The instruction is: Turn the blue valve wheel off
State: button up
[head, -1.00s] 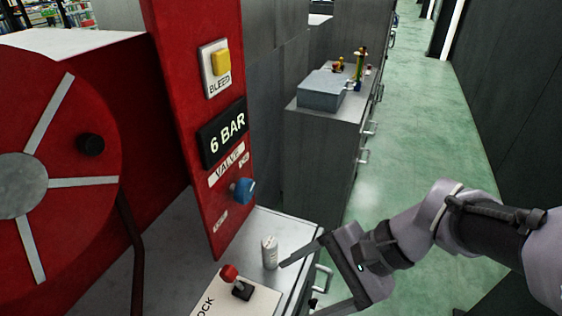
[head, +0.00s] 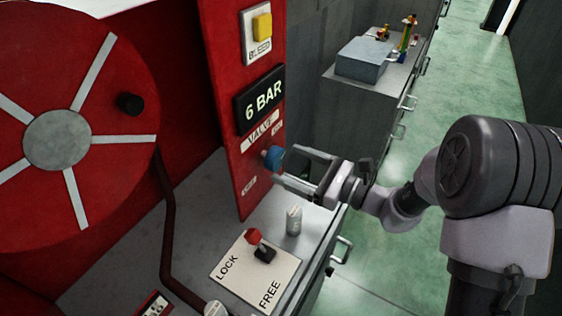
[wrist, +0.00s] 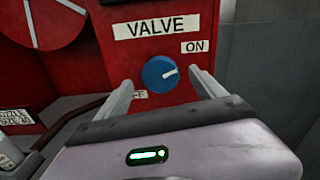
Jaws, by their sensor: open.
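The blue valve wheel (head: 273,157) sticks out from the red panel (head: 225,90), below the VALVE label. In the wrist view the blue valve wheel (wrist: 160,73) is round, and its white pointer mark is aimed right and slightly up, toward the ON label (wrist: 194,46). A lower label at its lower left is partly hidden by a finger. My gripper (head: 293,165) is open in front of the wheel. In the wrist view my gripper (wrist: 161,85) has one finger on each side of the wheel, with gaps between; I cannot tell whether the fingertips reach its depth.
A white can (head: 294,220) stands on the grey counter below my gripper. A LOCK/FREE plate (head: 250,285) with a red-knobbed lever is beside it. A large red reel (head: 115,75) is at left. A grey box (head: 362,61) sits on the cabinet behind.

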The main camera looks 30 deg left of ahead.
aim_at(279, 160)
jog(key=shift+w+a, duration=0.2)
jog(key=shift+a, duration=1.6)
jog(key=c, duration=1.4)
jog(key=shift+o, duration=0.2)
